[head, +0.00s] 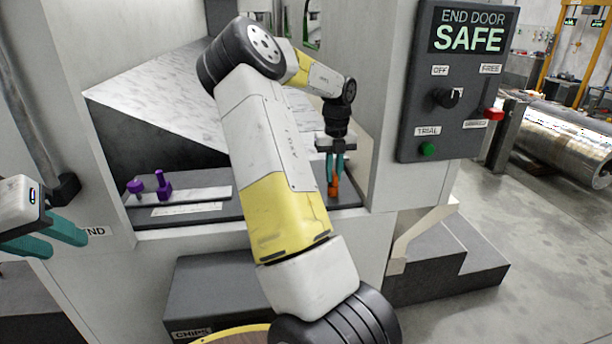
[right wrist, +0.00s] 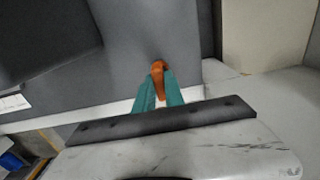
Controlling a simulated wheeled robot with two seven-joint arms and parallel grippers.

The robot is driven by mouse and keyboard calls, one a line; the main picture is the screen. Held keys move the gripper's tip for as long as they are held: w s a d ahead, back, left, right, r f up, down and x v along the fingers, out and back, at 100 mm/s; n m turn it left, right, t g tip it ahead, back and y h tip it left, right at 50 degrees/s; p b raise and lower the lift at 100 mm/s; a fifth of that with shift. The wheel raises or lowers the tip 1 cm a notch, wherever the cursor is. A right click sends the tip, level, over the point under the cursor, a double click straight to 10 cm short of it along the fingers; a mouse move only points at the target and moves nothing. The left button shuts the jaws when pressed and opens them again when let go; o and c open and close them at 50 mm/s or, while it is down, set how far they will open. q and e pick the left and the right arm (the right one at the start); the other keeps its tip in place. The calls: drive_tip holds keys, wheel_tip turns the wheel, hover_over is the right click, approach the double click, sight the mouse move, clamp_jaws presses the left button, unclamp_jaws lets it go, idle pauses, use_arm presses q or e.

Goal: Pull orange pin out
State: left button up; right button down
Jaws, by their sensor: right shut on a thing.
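The orange pin (head: 332,187) stands at the right end of the dark ledge in the machine opening. My right gripper (head: 335,172) reaches down from above with its teal fingers shut on the pin. In the right wrist view the orange pin (right wrist: 158,68) shows between the teal fingertips (right wrist: 158,82). I cannot tell whether the pin's lower end is still seated in the ledge. My left gripper (head: 50,238) is at the far left edge, its two teal fingers apart and empty, away from the pin.
A control panel (head: 458,85) reading "END DOOR SAFE", with a knob, a red switch and a green button, hangs at the right. A dark box (head: 215,285) marked CHIPS is below. My right arm hides the ledge's middle.

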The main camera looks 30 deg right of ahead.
sight(334, 172)
drive_tip(key=shift+r, duration=0.7)
idle(0.6)
drive_tip(key=shift+r, duration=3.7)
